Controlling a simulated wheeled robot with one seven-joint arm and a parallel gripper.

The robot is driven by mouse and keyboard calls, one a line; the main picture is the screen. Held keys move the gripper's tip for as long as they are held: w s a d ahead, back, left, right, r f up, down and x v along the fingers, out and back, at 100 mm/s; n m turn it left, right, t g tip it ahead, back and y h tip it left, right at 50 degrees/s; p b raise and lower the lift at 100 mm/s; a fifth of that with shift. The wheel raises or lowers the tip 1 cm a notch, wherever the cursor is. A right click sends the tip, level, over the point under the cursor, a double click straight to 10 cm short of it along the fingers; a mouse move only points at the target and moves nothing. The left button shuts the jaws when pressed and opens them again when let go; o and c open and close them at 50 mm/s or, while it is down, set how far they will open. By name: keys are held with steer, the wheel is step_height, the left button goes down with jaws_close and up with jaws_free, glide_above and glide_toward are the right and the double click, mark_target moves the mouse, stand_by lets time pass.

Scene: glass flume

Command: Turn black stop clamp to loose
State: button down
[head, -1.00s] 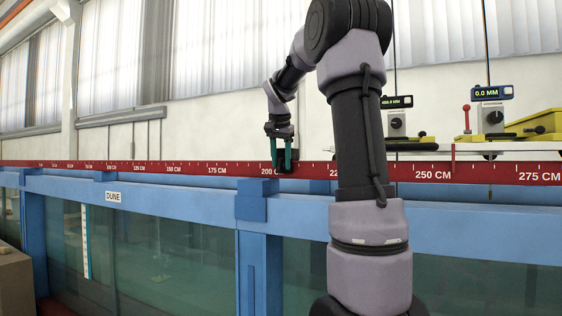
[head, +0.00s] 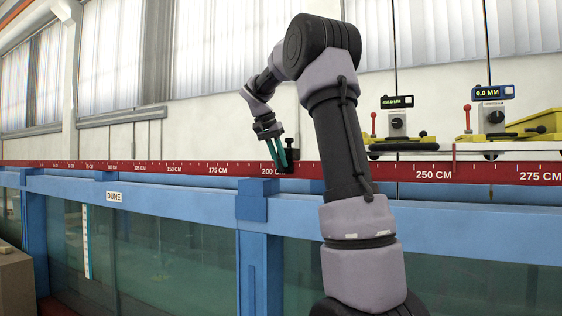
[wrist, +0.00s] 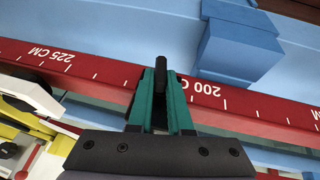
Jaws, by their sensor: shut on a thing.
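The black stop clamp (head: 290,152) sits on the red scale rail, just right of the 200 CM mark in the head view. My gripper (head: 279,160) comes down to it from the upper left, tilted. In the wrist view its two teal fingers (wrist: 160,80) are shut on a dark upright part of the clamp (wrist: 160,66), whose end shows beyond the fingertips. The rest of the clamp is hidden by the fingers in that view.
The red rail (head: 215,170) runs along the blue flume frame (head: 170,193). Two yellow carriages with red levers and displays, reading 0.0 MM on the right one (head: 495,115), stand to the right. A DUNE label (head: 114,196) is on the frame.

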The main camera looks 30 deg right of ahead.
steer(key=g+h, duration=0.2)
steer(key=w+n+g+h, duration=0.1)
steer(key=g, duration=0.1)
steer(key=shift+a+f+h, duration=0.25)
steer(key=shift+a+h, duration=0.05)
steer(key=shift+a, duration=0.1)
steer(key=shift+f+n+g+h, duration=0.25)
steer(key=shift+n+g+h, duration=0.35)
steer(key=shift+g+h, duration=0.9)
steer(key=c, duration=0.8)
jaws_free()
steer(key=shift+c, duration=0.2)
steer(key=shift+a, duration=0.1)
steer(key=v, duration=1)
steer(key=shift+w+a, duration=0.25)
steer(key=shift+a, duration=0.1)
